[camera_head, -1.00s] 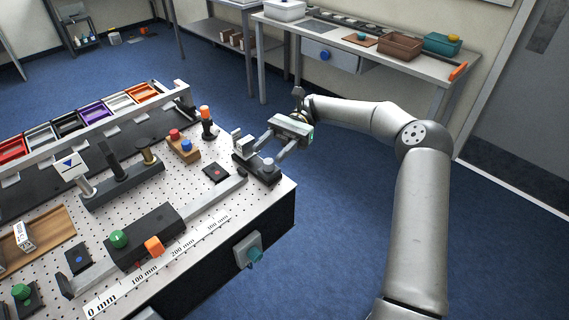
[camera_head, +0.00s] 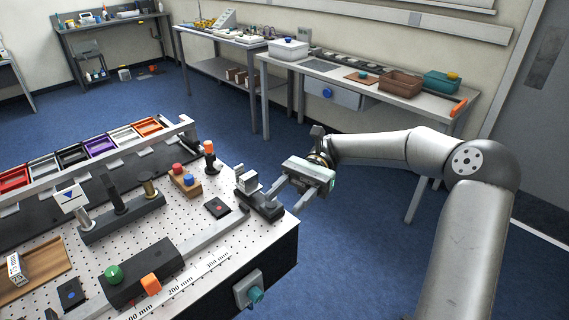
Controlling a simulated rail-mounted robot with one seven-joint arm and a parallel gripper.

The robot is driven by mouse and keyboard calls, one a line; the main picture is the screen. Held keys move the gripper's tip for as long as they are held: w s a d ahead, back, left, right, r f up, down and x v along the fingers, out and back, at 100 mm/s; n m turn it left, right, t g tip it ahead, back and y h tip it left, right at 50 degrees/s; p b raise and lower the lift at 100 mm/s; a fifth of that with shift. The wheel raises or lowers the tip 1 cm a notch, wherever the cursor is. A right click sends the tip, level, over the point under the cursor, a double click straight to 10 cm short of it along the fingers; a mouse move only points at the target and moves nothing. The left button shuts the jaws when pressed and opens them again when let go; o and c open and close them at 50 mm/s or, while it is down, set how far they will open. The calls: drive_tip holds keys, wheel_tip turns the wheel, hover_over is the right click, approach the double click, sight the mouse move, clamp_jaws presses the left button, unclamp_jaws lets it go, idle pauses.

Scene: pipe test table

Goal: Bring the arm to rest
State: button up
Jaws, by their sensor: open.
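My arm (camera_head: 375,148) reaches in from the right side of the view. A dark clamp-like fixture (camera_head: 262,206) with a light block on top stands at that corner, just left of the fingers. I cannot tell for certain whether a fingertip touches it, but a gap seems to show.
The table holds a red-and-blue button block (camera_head: 185,178), an orange-topped post (camera_head: 209,155), coloured bins (camera_head: 100,146) and a dark rail with a green knob (camera_head: 114,273). A back bench (camera_head: 440,104) carries boxes. Blue floor (camera_head: 350,260) is open right of the table.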

drive_tip(key=s+a+f+t+h, duration=0.1)
drive_tip(key=s+f+t+h, duration=0.45)
drive_tip(key=s+f, duration=0.2)
drive_tip(key=s+d+f+n+t+h, duration=0.2)
drive_tip(key=s+d+n+t+h, duration=0.3)
drive_tip(key=d, duration=0.7)
drive_tip(key=s+n+t, duration=0.2)
drive_tip(key=s+t, duration=0.2)
drive_tip(key=shift+s+d+t, duration=0.35)
